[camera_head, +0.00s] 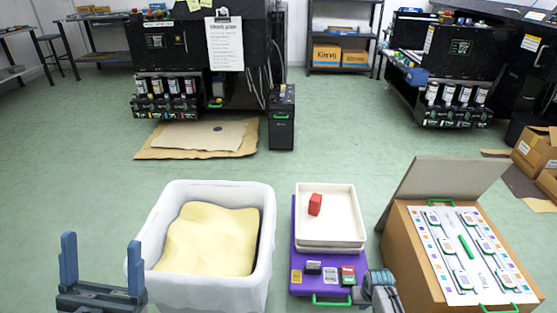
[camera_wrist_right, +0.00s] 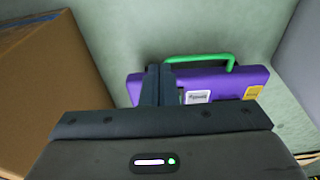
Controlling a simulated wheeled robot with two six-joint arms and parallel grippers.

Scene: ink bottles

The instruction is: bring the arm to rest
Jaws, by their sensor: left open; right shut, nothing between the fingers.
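My left gripper (camera_head: 102,264) stands at the lower left in the head view, its two blue fingers upright and wide apart with nothing between them. It is just left of the white bin (camera_head: 262,205). Part of my right arm (camera_head: 378,290) shows at the bottom edge, between the purple case (camera_head: 300,260) and the cardboard box (camera_head: 405,255). In the right wrist view my right gripper (camera_wrist_right: 158,84) is shut and empty. Its fingers overlap the near side of the purple case (camera_wrist_right: 225,86) and its green handle (camera_wrist_right: 200,60) in the picture; I cannot tell whether they touch.
A white tray (camera_head: 345,230) with a red block (camera_head: 315,204) sits on the purple case, with several small cartridges before it. The bin holds a yellow sheet (camera_head: 210,240). The open box carries a printed panel (camera_head: 440,250).

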